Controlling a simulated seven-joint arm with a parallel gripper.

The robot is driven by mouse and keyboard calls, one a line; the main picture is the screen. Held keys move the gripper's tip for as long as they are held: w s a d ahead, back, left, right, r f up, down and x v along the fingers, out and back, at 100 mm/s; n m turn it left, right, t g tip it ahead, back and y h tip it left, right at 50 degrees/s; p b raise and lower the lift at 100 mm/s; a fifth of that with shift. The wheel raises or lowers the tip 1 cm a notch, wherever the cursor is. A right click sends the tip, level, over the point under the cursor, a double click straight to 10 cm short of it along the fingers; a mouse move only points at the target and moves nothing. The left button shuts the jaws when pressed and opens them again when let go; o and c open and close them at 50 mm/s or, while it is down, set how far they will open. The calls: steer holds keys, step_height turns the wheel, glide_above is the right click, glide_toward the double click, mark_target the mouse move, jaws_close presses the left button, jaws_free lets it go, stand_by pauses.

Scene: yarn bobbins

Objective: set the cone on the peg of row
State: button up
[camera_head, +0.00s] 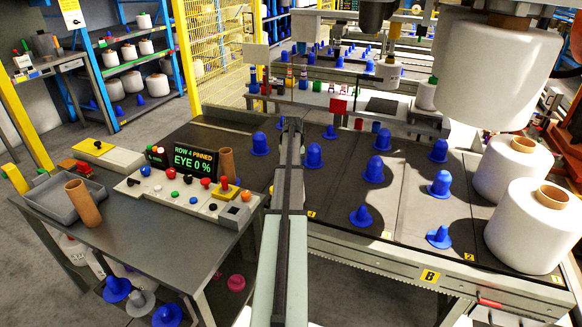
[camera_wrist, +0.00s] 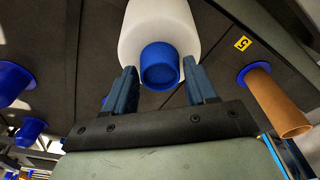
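In the wrist view a white yarn cone (camera_wrist: 142,28) shows a round blue end (camera_wrist: 161,68) toward the camera. The two fingers of my gripper (camera_wrist: 161,82) stand apart, one on each side of this blue end. I cannot tell whether they press on it or leave thin gaps. My gripper is not clear in the head view, where my arm hides the place beneath it, and I cannot make out this cone there. The seat under the cone is hidden. Blue pegs (camera_head: 374,169) stand in rows on the dark deck. A yellow label 4 (camera_head: 310,214) shows beside my arm.
A brown tube (camera_wrist: 277,103) stands on a blue peg beside label 5 (camera_wrist: 242,43). Large white cones (camera_head: 527,225) crowd the right, and another hangs above (camera_head: 492,68). A side table (camera_head: 150,235) with controls stands left.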

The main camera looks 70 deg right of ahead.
steer(key=o, duration=0.4)
steer(key=shift+c, duration=0.2)
step_height(320, 180, up, 14)
steer(key=s+a, duration=0.1)
steer(key=shift+a+f, duration=0.15)
stand_by(0.7)
